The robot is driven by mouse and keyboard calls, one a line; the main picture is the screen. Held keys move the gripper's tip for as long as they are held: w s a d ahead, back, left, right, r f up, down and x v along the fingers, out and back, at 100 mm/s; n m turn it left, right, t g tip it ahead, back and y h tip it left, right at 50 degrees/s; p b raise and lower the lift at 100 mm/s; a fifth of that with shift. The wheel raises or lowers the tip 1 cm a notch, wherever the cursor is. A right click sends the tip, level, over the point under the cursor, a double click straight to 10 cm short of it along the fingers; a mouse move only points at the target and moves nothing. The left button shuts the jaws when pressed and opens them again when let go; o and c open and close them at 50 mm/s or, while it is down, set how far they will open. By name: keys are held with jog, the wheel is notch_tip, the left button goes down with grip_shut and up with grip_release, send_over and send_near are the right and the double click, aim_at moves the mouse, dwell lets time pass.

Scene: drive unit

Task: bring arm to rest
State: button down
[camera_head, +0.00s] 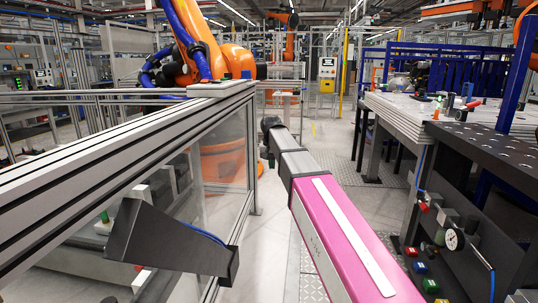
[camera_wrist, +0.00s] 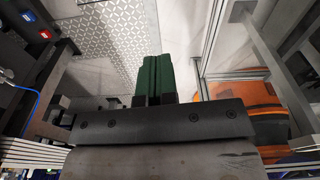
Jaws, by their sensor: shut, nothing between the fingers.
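My arm (camera_head: 345,240), pink with a white stripe, stretches forward from the lower right of the head view. It runs through grey links to a dark far end near the middle of the picture. My gripper (camera_wrist: 153,62) shows in the wrist view as two dark green fingers side by side, shut with nothing between them. I cannot make out the fingers in the head view.
A glazed aluminium fence (camera_head: 225,150) stands close to my arm's left, with an orange robot (camera_head: 205,62) behind it. A workbench (camera_head: 400,115) with small parts, a dark perforated table (camera_head: 480,150) and a gauge (camera_head: 454,239) are on the right. Open floor (camera_head: 335,140) lies between.

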jog(key=s+d+f, duration=0.6)
jog(key=s+f, duration=0.2)
jog(key=f, duration=0.2)
jog(key=s+d+f, duration=0.5)
jog(key=s+f, duration=0.4)
jog(key=f, duration=0.1)
jog(key=s+d+f+g, duration=0.1)
jog(key=s+d+f, duration=0.5)
jog(key=f, duration=0.5)
jog(key=s, duration=0.2)
jog(key=shift+s+d+n, duration=0.3)
jog(key=shift+s+d, duration=0.05)
